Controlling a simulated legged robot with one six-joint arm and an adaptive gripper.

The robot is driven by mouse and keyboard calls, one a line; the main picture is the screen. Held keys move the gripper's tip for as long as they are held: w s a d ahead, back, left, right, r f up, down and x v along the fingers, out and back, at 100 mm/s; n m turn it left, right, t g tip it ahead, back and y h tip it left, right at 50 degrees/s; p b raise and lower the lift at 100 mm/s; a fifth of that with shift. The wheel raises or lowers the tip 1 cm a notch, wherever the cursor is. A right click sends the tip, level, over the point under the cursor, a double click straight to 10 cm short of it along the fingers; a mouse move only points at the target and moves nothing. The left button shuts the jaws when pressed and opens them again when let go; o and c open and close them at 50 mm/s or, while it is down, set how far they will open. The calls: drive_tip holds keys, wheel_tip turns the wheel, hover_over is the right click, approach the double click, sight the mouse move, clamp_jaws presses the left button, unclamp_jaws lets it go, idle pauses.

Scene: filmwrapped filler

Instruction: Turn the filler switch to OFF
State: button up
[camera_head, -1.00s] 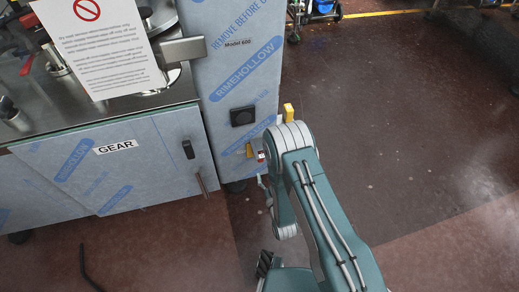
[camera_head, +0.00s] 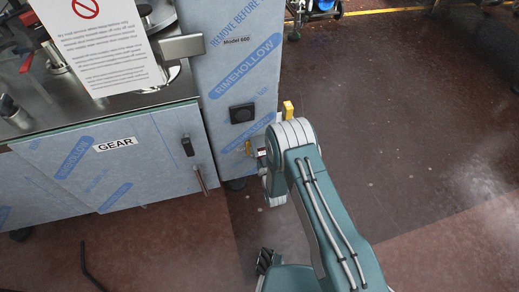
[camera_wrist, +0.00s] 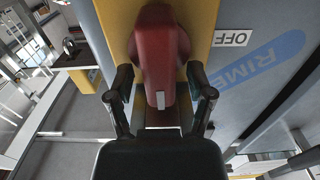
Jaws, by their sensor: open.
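The filler switch has a red handle (camera_wrist: 158,50) on a yellow plate (camera_wrist: 118,18) in the wrist view. An OFF label (camera_wrist: 232,38), upside down in this view, sits on the panel to the right of the handle. My gripper (camera_wrist: 160,82) is open, with one dark finger on each side of the handle's lower part. I cannot tell whether either finger touches it. My arm hides most of the gripper and switch there.
The blue film-wrapped cabinet (camera_head: 238,62) stands left of my arm. A GEAR panel (camera_head: 110,165) with a black latch (camera_head: 187,145) adjoins it. A sign (camera_head: 100,45) stands over the steel top. Open brown floor (camera_head: 410,130) lies to the right.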

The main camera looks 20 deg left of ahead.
clamp_jaws()
drive_tip(key=shift+n, duration=0.4)
drive_tip(key=n, duration=0.3)
drive_tip(key=shift+s+a+n, duration=0.2)
drive_tip(key=shift+a+n, duration=0.1)
drive_tip(key=shift+s+a+f+n, duration=0.1)
drive_tip(key=shift+a+f+n, duration=0.15)
drive_tip(key=shift+n, duration=2)
drive_tip(key=shift+s+a+f+n, duration=0.15)
drive_tip(key=shift+f+n, duration=0.25)
drive_tip(key=shift+n, duration=1.9)
drive_tip(key=shift+s+a+f+n, duration=0.15)
drive_tip(key=shift+f+n, duration=0.15)
drive_tip(key=shift+n, duration=1.95)
